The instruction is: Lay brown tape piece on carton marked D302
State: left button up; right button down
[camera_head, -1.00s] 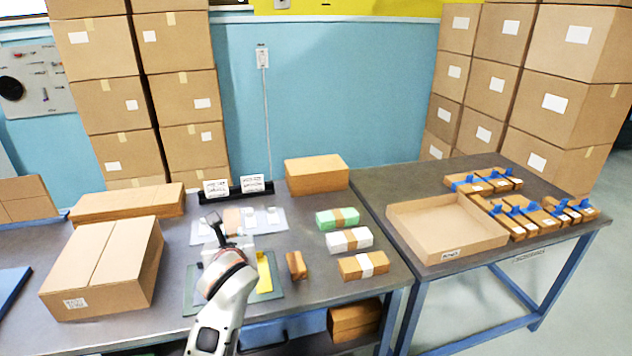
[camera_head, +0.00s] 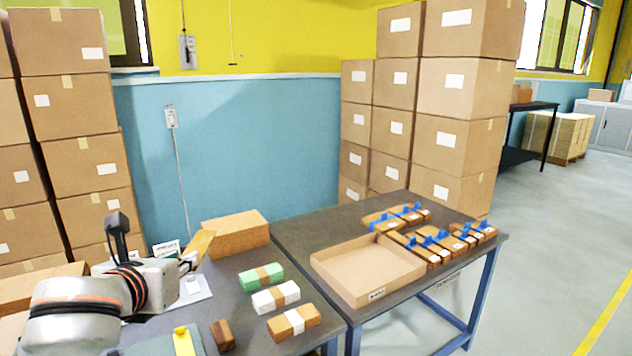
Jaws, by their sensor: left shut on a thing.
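My left gripper (camera_head: 190,263) is shut on a flat brown piece (camera_head: 201,246), which looks like the brown tape piece. It holds the piece tilted up above the back of the left table, just left of a closed brown box (camera_head: 236,235). An open, shallow carton (camera_head: 338,285) stands on the right table with a small label on its front; I cannot read the mark. No carton in view shows a readable D302. My right gripper is not in view.
Green (camera_head: 261,276), white (camera_head: 275,297) and brown (camera_head: 293,322) banded bundles lie on the left table. A small brown block (camera_head: 223,335) and a yellow item (camera_head: 183,342) are near the front.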

pick_arm(q)
jog(key=shift+s+d, duration=0.2)
jog(key=shift+s, duration=0.2)
jog(key=shift+w+r, duration=0.1)
jog(key=shift+r, duration=0.15)
jog(key=shift+a+f, duration=0.1)
jog(key=shift+f, duration=0.05)
jog(key=shift+f, duration=0.1)
dwell(0.3)
